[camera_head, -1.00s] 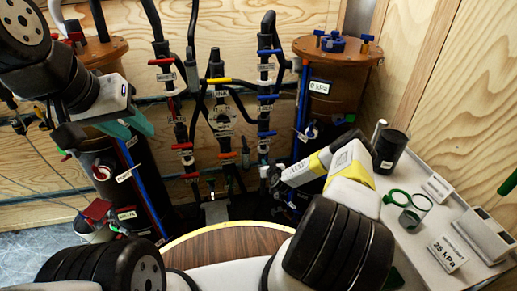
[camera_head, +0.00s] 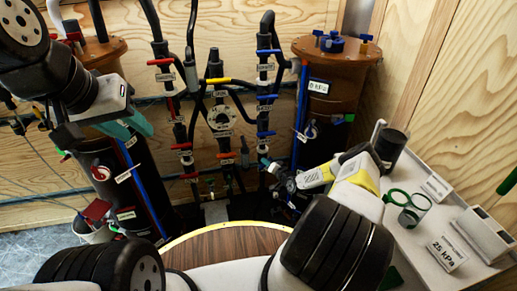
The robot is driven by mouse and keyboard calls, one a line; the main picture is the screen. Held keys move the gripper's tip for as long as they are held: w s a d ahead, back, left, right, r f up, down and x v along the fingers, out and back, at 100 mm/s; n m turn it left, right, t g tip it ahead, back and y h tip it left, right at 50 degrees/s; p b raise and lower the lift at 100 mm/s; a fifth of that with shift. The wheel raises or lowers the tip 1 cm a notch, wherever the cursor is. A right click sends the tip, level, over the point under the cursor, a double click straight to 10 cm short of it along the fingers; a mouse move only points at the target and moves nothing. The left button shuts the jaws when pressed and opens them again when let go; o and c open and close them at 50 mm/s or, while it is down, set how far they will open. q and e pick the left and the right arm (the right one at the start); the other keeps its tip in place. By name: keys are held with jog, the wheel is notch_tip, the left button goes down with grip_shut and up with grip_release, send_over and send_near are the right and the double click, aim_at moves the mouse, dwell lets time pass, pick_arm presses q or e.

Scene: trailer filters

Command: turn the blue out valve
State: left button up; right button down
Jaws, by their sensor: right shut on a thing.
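Several blue-handled valves sit on the dark right-hand pipe, with blue handles at the top (camera_head: 268,52) and lower down (camera_head: 264,134). Their labels are too small to read, so I cannot tell which is the out valve. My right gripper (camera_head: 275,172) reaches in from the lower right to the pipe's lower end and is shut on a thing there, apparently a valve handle. Its fingertips and that handle are small and partly hidden. My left gripper (camera_head: 136,128) is open and empty, with teal fingers, in front of the left filter tank.
Left (camera_head: 140,190) and right (camera_head: 335,88) tanks flank the pipes. Red-handled valves (camera_head: 160,62) line the left pipe.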

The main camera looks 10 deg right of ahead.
jog(key=m, duration=0.1)
jog(key=m+y, duration=0.1)
jog(key=m+t, duration=0.1)
jog(key=shift+f+m+y, duration=0.25)
jog(key=shift+m+y, duration=0.05)
jog(key=m+t, duration=0.1)
jog(key=m, duration=0.2)
jog(key=shift+d+f+y, duration=0.1)
jog(key=shift+d+y, duration=0.05)
jog(key=shift+y, duration=0.25)
jog(key=shift+m, duration=0.5)
jog(key=c, duration=1.5)
grip_release()
jog(key=v, duration=0.8)
jog(key=shift+f, duration=0.15)
